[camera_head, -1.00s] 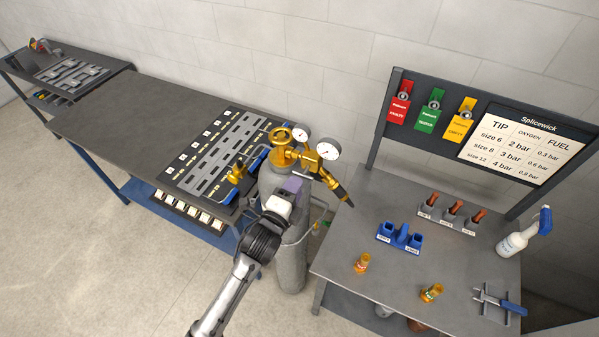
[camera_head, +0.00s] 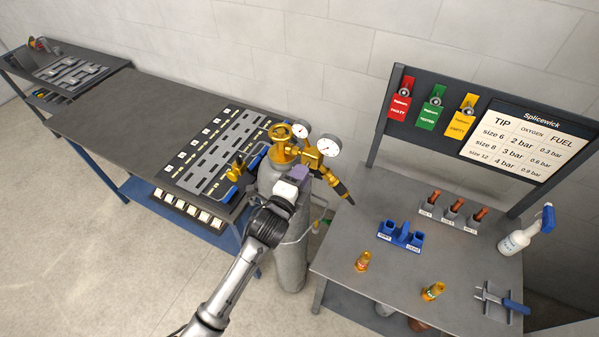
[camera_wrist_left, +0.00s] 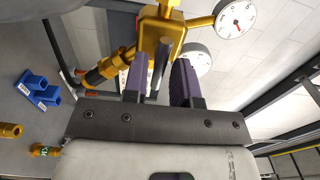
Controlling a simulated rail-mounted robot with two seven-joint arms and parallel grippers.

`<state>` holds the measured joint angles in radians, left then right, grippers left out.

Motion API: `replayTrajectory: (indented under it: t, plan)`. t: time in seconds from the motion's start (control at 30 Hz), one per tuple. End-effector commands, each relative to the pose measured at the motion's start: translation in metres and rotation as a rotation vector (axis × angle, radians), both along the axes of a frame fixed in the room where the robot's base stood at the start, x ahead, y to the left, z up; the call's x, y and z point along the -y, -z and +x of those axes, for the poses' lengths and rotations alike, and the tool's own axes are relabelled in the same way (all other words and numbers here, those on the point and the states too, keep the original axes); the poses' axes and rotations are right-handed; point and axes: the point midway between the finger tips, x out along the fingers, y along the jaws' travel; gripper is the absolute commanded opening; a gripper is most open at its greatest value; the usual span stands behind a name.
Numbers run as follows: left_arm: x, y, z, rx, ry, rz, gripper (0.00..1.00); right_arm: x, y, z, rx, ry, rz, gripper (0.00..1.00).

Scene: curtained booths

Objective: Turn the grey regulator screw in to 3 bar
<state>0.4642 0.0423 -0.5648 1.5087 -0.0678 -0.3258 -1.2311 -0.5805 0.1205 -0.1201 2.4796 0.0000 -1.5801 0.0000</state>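The brass regulator (camera_head: 312,158) sits on top of the grey gas cylinder (camera_head: 290,235), and its body also shows in the left wrist view (camera_wrist_left: 163,30). Two white dial gauges (camera_head: 328,147) stand on it; their readings are too small to tell. My left gripper (camera_head: 299,174) is at the front of the regulator. In the left wrist view its purple fingers (camera_wrist_left: 163,80) stand apart on either side of the grey regulator screw (camera_wrist_left: 160,60), under the brass body. Firm contact on the screw is not visible. In the head view the gripper hides the screw. My right gripper is not in view.
A brass hand wheel (camera_head: 281,132) tops the cylinder. A black-tipped outlet (camera_head: 342,189) points toward the right bench (camera_head: 345,255). That bench holds a blue holder (camera_head: 400,236), brass fittings and a spray bottle (camera_head: 520,235). A chart (camera_head: 522,143) lists 2, 3 and 4 bar oxygen.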

Motion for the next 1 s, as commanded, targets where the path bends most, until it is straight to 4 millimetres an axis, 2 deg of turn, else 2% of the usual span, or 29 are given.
replayTrajectory:
  t: [0.03,0.27,0.53,0.8,1.0]
  plan:
    - [0.0000,0.0000,0.0000,0.000,0.000,0.000,0.21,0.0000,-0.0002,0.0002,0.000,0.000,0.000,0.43]
    - [0.0000,0.0000,-0.0001,0.000,0.000,0.000,0.00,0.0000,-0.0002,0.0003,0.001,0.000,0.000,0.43]
    - [-0.0002,-0.0005,0.0000,0.007,0.000,0.013,0.00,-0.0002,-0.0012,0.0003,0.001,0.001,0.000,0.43]
    - [-0.0004,-0.0006,0.0000,0.133,0.001,0.259,0.00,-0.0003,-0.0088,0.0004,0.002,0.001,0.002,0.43]
    - [-0.0003,0.0002,0.0000,0.147,0.000,0.282,0.00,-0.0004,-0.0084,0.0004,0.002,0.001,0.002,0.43]
